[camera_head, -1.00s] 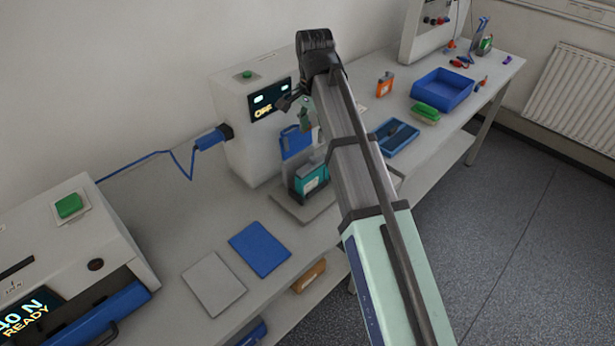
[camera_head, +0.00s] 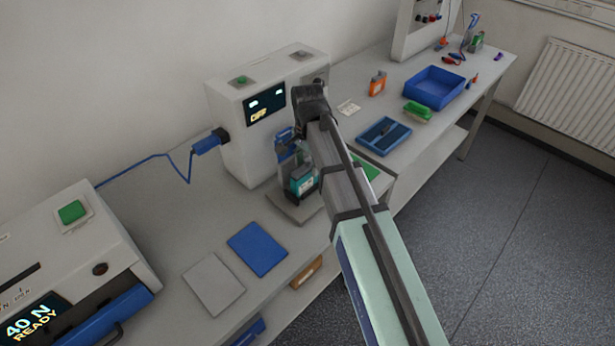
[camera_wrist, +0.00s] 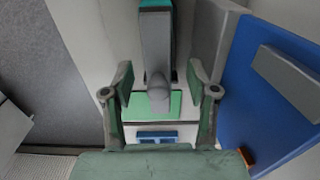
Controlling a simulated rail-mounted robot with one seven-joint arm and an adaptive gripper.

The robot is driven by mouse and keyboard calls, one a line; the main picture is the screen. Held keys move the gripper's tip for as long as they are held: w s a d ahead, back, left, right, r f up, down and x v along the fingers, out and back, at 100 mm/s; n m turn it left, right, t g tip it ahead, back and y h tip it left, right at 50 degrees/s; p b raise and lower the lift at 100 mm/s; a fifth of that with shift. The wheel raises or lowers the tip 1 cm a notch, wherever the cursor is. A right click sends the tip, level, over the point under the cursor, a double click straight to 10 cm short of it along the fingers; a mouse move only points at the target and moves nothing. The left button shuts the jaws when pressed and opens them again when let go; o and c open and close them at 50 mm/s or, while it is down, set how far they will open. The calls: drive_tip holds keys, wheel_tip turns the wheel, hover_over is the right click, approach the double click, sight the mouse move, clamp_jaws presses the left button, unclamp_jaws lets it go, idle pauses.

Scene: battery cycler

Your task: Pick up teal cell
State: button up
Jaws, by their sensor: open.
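The teal cell (camera_head: 303,184) stands upright on a grey plate (camera_head: 294,208) in front of the cycler box, partly covered by my arm and gripper in the head view. My gripper (camera_head: 296,160) is above it, close to its top. In the wrist view my gripper (camera_wrist: 160,90) is open, one finger on each side of the cell's grey top (camera_wrist: 156,45), with teal showing at its upper end. A rounded grey knob on the cell lies between the fingers. I cannot tell whether either finger touches the cell.
The cycler box (camera_head: 232,125) stands just behind, with a blue plug in its side. A blue panel (camera_wrist: 265,95) is close on the right in the wrist view. A blue pad (camera_head: 258,249) and a grey pad (camera_head: 213,285) lie flat nearby. A blue tray (camera_head: 384,137) sits farther right.

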sight(308, 178)
drive_tip(key=shift+s+f+p, duration=0.1)
drive_tip(key=shift+f+p, duration=0.5)
drive_tip(key=shift+f, duration=1.25)
clamp_jaws()
